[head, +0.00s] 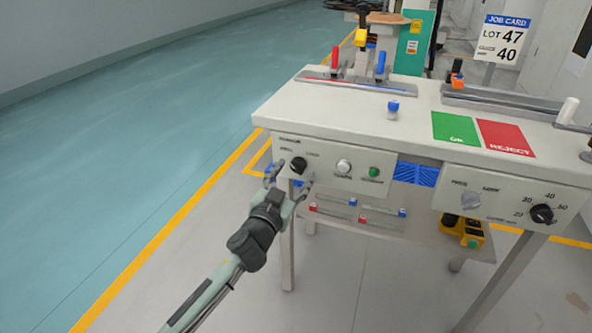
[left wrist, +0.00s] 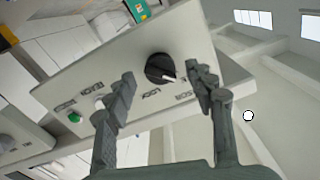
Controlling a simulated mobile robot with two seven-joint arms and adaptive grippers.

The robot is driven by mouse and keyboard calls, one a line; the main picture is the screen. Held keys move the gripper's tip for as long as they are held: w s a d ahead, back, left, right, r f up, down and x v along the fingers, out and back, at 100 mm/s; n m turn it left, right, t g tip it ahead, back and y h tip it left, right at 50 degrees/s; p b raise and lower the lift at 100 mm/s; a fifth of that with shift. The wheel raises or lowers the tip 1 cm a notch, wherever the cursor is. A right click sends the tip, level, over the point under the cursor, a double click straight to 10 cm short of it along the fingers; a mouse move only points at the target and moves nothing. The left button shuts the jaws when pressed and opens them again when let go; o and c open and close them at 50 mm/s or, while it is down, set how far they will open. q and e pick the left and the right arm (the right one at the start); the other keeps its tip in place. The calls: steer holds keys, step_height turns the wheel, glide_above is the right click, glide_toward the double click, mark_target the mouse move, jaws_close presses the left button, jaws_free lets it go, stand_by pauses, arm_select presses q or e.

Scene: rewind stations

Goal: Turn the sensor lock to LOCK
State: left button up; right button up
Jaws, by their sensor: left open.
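The sensor lock is a round black knob (head: 298,164) at the left end of the bench's front panel. It also shows in the left wrist view (left wrist: 159,68), where its white pointer mark aims to the lower right, toward the right-hand label and away from the label on the left that seems to read LOCK. My left gripper (head: 288,181) is open in front of the panel. In the left wrist view its two fingers (left wrist: 164,82) stand either side of the knob, with a gap on both sides. Contact is not visible. My right gripper is not in view.
A white knob (head: 343,167) and a green button (head: 374,172) sit right of the lock on the same panel. A second panel carries a grey switch (head: 470,200) and a black dial (head: 542,214). The floor left of the bench is clear.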

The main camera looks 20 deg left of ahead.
arm_select(q)
steer(key=shift+w, duration=0.8)
steer(key=c, duration=1.1)
steer(key=shift+c, duration=0.3)
